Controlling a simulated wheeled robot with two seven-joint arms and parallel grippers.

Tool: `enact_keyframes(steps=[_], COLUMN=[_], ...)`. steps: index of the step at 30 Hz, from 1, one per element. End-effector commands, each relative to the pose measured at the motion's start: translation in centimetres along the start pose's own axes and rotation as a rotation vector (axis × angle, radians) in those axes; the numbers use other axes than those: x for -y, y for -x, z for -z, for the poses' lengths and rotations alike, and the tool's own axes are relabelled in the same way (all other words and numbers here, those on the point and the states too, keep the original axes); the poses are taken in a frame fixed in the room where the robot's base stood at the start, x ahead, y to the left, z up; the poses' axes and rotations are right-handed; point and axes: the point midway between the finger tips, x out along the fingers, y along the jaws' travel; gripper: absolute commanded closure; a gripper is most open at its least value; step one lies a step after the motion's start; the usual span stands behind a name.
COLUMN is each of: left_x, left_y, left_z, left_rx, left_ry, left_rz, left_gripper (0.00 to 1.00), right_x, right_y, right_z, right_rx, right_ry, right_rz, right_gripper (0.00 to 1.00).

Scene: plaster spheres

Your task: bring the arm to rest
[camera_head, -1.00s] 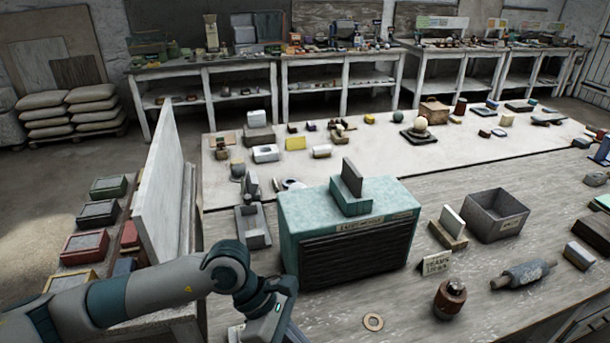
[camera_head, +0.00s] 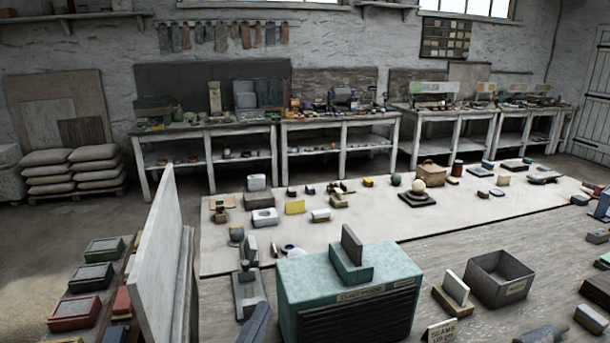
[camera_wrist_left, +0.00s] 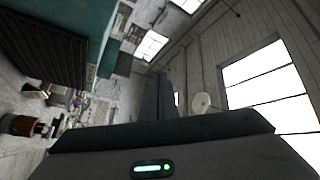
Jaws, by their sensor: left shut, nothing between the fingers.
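My left gripper (camera_head: 256,324) shows only in part at the bottom edge of the head view, a dark grey shape left of the teal box (camera_head: 300,277). Most of my left arm is below the frame. In the left wrist view, my left gripper (camera_wrist_left: 167,95) shows its dark fingers together, with nothing between them. Its housing carries a green light along the bottom. That view looks toward windows and the wall, with the teal box at upper left. My right gripper is in neither view.
A pale upright panel (camera_head: 160,260) stands left of the gripper. A grey holder (camera_head: 249,291) sits just behind it. A grey open bin (camera_head: 499,278) and a block stand (camera_head: 453,293) are to the right. A pale sphere (camera_head: 418,184) rests on a dark base farther back.

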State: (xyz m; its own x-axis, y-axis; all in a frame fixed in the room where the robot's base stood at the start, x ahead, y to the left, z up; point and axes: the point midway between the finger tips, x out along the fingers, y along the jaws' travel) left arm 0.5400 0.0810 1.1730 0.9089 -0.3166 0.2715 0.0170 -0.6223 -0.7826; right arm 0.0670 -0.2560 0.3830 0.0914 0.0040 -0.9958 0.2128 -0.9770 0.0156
Motion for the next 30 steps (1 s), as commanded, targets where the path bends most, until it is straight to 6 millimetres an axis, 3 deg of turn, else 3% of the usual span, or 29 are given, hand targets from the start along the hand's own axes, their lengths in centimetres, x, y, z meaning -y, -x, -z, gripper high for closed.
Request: enact_keyframes(steps=[1, 6, 8, 12, 18, 30], left_x=[-0.9, -4.7, -6.1, -9.7, -13.4, -16.1], left_y=[1.3, 7.2, 9.9, 17.1, 26.7, 37.4], left_z=[-2.8, -10.9, -13.1, -16.9, -18.7, -17.6], left_rx=[0.111, 0.468, 0.586, 0.852, 1.152, 1.459], left_ry=[0.070, 0.284, 0.351, 0.495, 0.646, 0.784], left_rz=[-0.030, -0.137, -0.176, -0.272, -0.395, -0.537], left_gripper=[1.00, 1.00, 1.00, 1.00, 1.00, 1.00], right_x=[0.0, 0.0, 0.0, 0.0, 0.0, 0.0], right_y=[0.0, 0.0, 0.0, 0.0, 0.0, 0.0], right_z=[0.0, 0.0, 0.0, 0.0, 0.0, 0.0], right_rx=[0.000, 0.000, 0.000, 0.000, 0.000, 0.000], right_ry=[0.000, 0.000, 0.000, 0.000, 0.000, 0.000], right_rz=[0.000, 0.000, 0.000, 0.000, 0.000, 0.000], right_gripper=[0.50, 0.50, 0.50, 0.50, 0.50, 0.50])
